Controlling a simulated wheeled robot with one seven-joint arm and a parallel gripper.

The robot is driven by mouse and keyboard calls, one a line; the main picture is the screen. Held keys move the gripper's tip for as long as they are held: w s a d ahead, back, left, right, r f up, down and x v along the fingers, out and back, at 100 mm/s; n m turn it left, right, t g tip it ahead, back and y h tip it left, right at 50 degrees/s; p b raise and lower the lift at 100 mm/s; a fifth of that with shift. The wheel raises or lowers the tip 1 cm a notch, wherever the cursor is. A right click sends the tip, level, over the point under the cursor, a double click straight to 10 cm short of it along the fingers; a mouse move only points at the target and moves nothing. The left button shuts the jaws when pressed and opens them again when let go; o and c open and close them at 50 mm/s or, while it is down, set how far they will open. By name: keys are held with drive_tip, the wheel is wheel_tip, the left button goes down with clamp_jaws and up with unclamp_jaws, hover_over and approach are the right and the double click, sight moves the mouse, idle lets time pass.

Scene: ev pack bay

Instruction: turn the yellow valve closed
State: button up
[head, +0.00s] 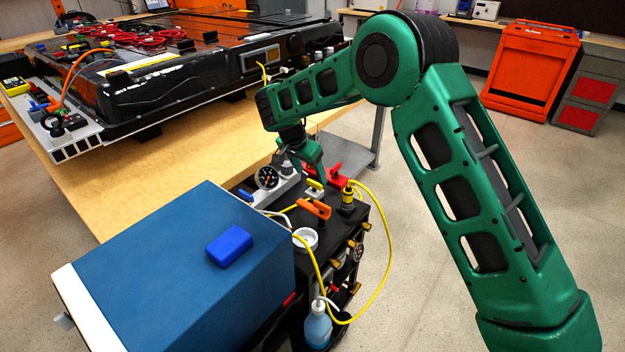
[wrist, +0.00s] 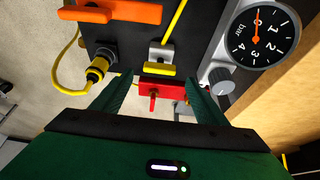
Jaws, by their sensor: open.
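The yellow valve has a small flat yellow handle on a pale grey body. In the wrist view the yellow valve (wrist: 158,69) lies crosswise, just beyond and between my fingertips. In the head view the yellow valve (head: 314,185) is on top of the black cart, just below my gripper (head: 311,160). My gripper (wrist: 162,82) also shows in the wrist view, open and empty, its fingers pointing at the panel. A red valve (wrist: 162,92) shows between the fingers. I cannot tell whether either finger touches anything.
A gauge (wrist: 260,33) reading near 0 bar and a grey knob (wrist: 223,80) sit to the right. An orange handle (wrist: 112,14) and yellow cable connector (wrist: 98,68) are at left. A looping yellow hose (head: 388,262) and blue-topped box (head: 170,255) flank the black cart (head: 330,235).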

drive_tip(key=v, duration=0.6)
drive_tip(key=shift+a+r, duration=0.1)
